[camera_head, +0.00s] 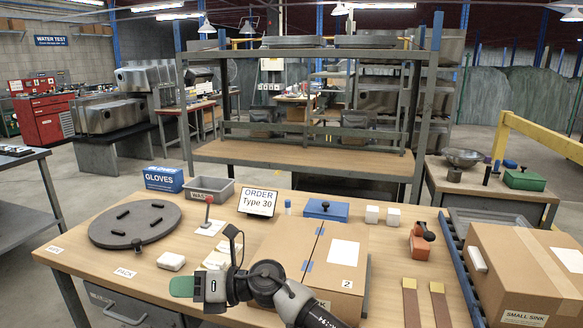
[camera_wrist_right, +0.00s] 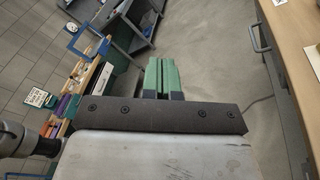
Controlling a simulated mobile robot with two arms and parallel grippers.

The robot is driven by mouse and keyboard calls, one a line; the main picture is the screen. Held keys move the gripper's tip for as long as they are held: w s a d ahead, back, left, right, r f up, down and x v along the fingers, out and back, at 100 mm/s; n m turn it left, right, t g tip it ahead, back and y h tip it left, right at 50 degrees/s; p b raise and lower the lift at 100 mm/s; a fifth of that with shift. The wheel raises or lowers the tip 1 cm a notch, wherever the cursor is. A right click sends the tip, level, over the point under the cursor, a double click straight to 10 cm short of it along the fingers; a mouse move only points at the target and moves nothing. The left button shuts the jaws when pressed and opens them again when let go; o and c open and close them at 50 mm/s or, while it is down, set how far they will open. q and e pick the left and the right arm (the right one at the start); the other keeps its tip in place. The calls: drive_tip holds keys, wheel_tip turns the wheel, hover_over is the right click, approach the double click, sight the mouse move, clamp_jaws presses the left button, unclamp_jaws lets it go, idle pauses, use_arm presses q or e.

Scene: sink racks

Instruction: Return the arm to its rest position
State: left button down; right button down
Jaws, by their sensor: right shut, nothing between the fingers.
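My right arm comes in from the bottom of the head view, in front of the cardboard box. My right gripper (camera_head: 182,286) shows its green fingers at the left end of the wrist, by the front edge of the table (camera_head: 84,262). In the right wrist view the green fingers (camera_wrist_right: 160,77) are together with nothing between them, over the grey floor. The table's edge (camera_wrist_right: 275,68) runs along the right of that view, apart from the fingers. My left gripper is not in view.
A closed cardboard box (camera_head: 286,245) stands beside my right arm, which hides part of it. A round dark board (camera_head: 137,213), a white block (camera_head: 171,261) and a red-knobbed lever (camera_head: 209,213) are nearby. A larger box (camera_head: 522,268) is at right. Open floor (camera_wrist_right: 215,45) lies beyond the fingers.

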drive_tip(key=d+f+m+t+h, duration=0.3)
drive_tip(key=d+m+t+h, duration=0.2)
drive_tip(key=d+m+t, duration=0.75)
drive_tip(key=d+f+m+t+h, duration=0.3)
drive_tip(key=d+m+t+h, duration=0.3)
drive_tip(key=m, duration=1.2)
drive_tip(key=s+d+f+m+g+h, duration=0.4)
drive_tip(key=s+d+f+m, duration=0.15)
drive_tip(key=d+f, duration=0.35)
drive_tip(key=s+d+f+m+g+h, duration=0.1)
drive_tip(key=s+d+f+m+g, duration=0.1)
drive_tip(key=s+d+g, duration=0.45)
drive_tip(key=s+d+f+m+g, duration=0.1)
drive_tip(key=s+d+f+m, duration=0.2)
drive_tip(key=s, duration=0.7)
drive_tip(key=s+d+f+m+g+h, duration=0.1)
drive_tip(key=s+d+f+m+g, duration=0.2)
drive_tip(key=s, duration=0.5)
wheel_tip(320, 180, down, 23)
drive_tip(key=d+g+p, duration=0.1)
drive_tip(key=g+p, duration=0.1)
drive_tip(key=s+d+f+n+g, duration=0.1)
drive_tip(key=s+d+f, duration=0.2)
drive_tip(key=s+f, duration=1.2)
drive_tip(key=shift+s+f+p, duration=0.25)
drive_tip(key=shift+s+p, duration=0.1)
drive_tip(key=shift+s, duration=0.7)
